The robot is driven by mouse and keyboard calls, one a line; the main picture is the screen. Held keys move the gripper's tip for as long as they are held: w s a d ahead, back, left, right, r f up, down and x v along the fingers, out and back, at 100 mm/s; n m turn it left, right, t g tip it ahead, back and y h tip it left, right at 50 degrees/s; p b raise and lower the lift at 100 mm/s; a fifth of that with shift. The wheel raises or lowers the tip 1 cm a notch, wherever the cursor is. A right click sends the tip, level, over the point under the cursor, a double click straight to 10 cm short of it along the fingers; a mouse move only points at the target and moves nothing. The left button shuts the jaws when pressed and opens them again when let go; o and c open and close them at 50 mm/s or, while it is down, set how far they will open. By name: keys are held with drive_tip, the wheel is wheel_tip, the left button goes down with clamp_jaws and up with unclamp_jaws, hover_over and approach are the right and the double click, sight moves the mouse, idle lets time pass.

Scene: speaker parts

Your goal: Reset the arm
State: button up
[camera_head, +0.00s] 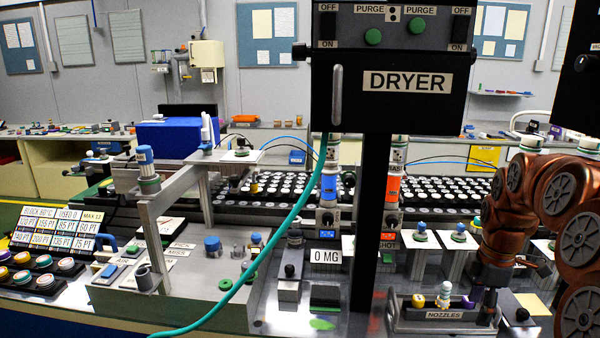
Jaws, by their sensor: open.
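My copper-coloured arm (560,200) comes in from the right edge and bends down toward the bench. My gripper (490,300) is at its lower end, pointing down beside the right end of the nozzles tray (440,316). The gripper is small and dark here; its fingers are hard to make out, and I see nothing held in it. I cannot tell whether it touches the tray.
A black dryer box (392,110) on a dark post stands in front, with a teal hose (300,220) hanging from it. A grey fixture (175,285) with a raised arm is at left. Several white pedestals (425,255) stand close to my arm. Racks of round parts (285,190) fill the back.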

drive_tip(key=s+a+m, duration=0.7)
drive_tip(key=s+a, duration=0.7)
drive_tip(key=s+a+f+m+g, duration=0.1)
drive_tip(key=s+m, duration=0.3)
drive_tip(key=s, duration=0.4)
drive_tip(key=s+a+f+m, duration=0.2)
drive_tip(key=s+a+m, duration=0.1)
drive_tip(key=s, duration=0.5)
drive_tip(key=shift+a+f+m+g, duration=0.2)
drive_tip(key=shift+a+m+g, duration=0.2)
drive_tip(key=shift+a, duration=0.35)
